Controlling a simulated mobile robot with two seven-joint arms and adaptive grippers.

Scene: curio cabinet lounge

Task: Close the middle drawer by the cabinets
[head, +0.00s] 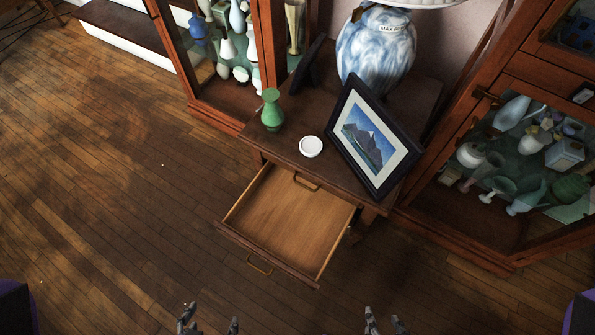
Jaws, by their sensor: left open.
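The drawer (290,218) is pulled well out from the small dark wooden table (345,185) between the cabinets. Its light wood inside looks empty. A brass handle (259,266) is on its front. Another brass handle (307,182) shows above and behind it, close under the tabletop. My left gripper (208,325) is at the bottom edge, fingers apart and empty, below the drawer front in the picture and not touching it. My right gripper (385,323) is at the bottom edge further right, fingers apart and empty, clear of the drawer. Any lower drawer is hidden.
On the tabletop stand a green vase (272,110), a white dish (311,146), a framed mountain picture (372,137) and a blue-white lamp (376,45). Glass cabinets flank it at left (222,112) and right (470,240). The wooden floor (120,200) is clear at left.

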